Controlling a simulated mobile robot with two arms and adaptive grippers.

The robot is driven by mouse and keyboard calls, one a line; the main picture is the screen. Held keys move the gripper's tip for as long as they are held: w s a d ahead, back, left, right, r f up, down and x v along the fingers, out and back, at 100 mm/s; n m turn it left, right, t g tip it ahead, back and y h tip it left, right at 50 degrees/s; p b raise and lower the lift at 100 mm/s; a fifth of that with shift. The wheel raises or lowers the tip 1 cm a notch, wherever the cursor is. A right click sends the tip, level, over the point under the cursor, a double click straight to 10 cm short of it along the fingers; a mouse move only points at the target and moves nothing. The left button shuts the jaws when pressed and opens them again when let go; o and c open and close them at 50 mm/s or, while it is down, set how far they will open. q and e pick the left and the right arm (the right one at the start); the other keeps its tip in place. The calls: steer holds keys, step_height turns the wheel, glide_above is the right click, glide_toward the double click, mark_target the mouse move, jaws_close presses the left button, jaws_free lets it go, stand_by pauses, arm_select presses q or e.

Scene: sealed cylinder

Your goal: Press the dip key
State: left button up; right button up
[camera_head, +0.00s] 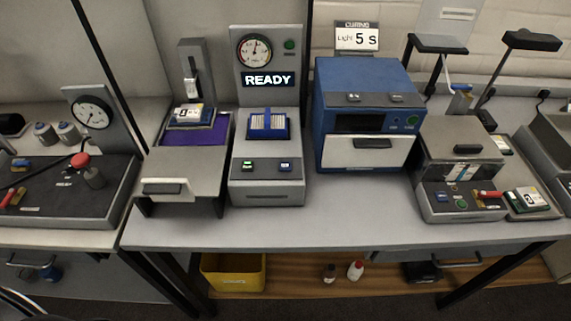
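A grey machine (268,188) with a lit READY sign (268,79) stands on the bench left of centre. A round gauge (254,51) and a green button (290,44) sit on its upright panel. A blue rack (268,125) with a pale, striped top sits in its upper deck. Two small keys are on its sloped front: a left key with green on it (247,164) and a blue right key (285,167). Their labels are too small to read, so I cannot tell which is the dip key. Neither of my grippers is in view.
A blue oven-like box (365,122) with a "5 S" sign (357,37) stands to the right. A grey unit with a purple bed (195,136) is close on the left. Another keyed machine (460,178) is farther right. The bench front strip (330,229) is clear.

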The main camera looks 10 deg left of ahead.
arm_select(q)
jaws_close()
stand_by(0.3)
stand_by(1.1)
